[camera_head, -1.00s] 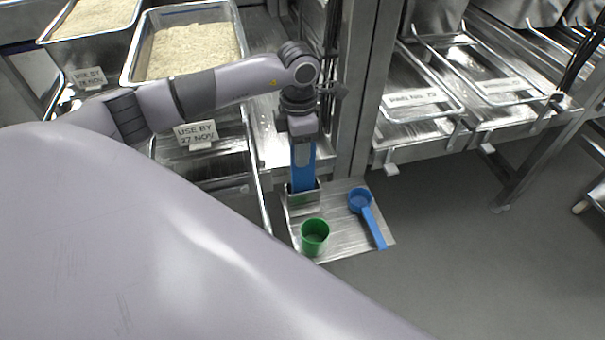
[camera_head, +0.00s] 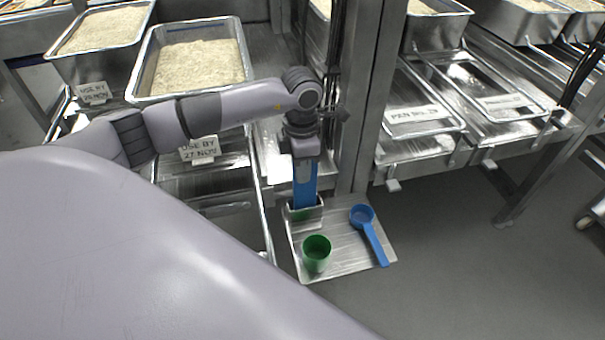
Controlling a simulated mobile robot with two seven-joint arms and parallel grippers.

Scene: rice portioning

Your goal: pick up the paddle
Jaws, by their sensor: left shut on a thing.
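The blue paddle (camera_head: 305,184) stands upright, its lower end in a small metal holder (camera_head: 306,218) on a metal tray (camera_head: 340,262). My left gripper (camera_head: 304,160) points down and is shut on the paddle's upper part. The fingertips are small and hard to make out. The paddle's lowest part is hidden inside the holder. My right gripper is not in view.
A green cup (camera_head: 316,254) and a blue scoop (camera_head: 368,226) sit on the tray. A pan of rice (camera_head: 146,62) is on the left. A metal post (camera_head: 366,100) rises behind the holder. Floor at right is open.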

